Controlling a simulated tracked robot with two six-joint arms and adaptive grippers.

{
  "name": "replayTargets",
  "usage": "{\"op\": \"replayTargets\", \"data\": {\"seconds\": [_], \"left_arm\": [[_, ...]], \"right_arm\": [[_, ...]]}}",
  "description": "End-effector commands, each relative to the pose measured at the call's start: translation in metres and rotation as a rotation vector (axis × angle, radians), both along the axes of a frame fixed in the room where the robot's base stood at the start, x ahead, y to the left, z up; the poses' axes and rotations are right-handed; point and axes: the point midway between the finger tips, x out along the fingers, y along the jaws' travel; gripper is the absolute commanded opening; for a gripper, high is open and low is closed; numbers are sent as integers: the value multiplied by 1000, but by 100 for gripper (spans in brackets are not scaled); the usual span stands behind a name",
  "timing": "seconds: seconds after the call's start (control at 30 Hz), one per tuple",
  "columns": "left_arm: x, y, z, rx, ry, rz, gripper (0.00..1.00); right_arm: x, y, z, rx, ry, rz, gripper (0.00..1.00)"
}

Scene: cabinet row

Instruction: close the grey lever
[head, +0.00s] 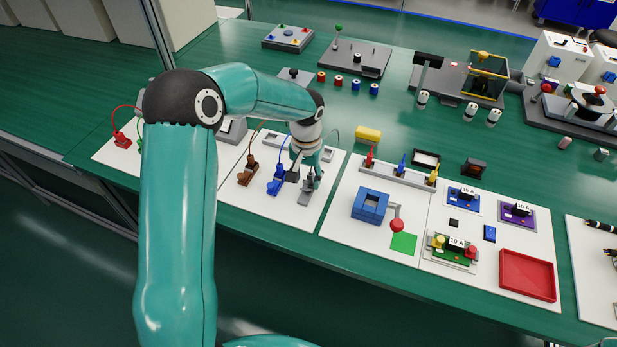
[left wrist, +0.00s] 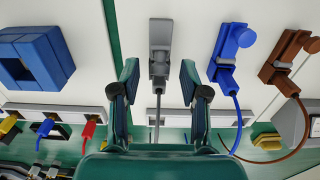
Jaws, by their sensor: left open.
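The grey lever (head: 305,197) stands at the right end of a row on a white board, beside the blue lever (head: 276,184) and the brown lever (head: 246,173). In the left wrist view the grey lever (left wrist: 160,45) is centred, with a grey cable running from its near end. My left gripper (head: 306,178) is over it, partly hiding it in the head view. In the left wrist view the left gripper (left wrist: 159,76) is open, one finger on each side of the grey lever, with visible gaps. Whether it is raised or down, I cannot tell. My right gripper is not in view.
On the other side, a blue block frame (head: 369,206) and a red-knobbed lever (head: 397,225) stand on the neighbouring board. A yellow block (head: 368,134) lies behind.

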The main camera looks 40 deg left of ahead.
Motion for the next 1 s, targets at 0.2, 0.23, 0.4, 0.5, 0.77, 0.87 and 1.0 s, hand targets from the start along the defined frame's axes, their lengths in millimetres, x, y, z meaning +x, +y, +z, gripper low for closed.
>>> {"op": "replayTargets", "data": {"seconds": [0.2, 0.23, 0.4, 0.5, 0.77, 0.87, 1.0], "left_arm": [[0, 0, -5, 0, 0, 0, 45], [0, 0, -5, 0, 0, 0, 45], [0, 0, -4, 0, 0, 0, 35], [0, 0, -4, 0, 0, -1, 18], [1, -5, -4, 0, 0, -5, 0], [1, -4, -5, 0, -3, -5, 0], [0, -4, -7, 4, -21, -7, 0]], "right_arm": [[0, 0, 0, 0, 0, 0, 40], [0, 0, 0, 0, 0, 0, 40], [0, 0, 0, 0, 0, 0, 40], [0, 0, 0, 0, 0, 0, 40], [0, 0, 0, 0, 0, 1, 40], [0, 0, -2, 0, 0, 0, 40], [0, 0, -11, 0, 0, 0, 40]]}}
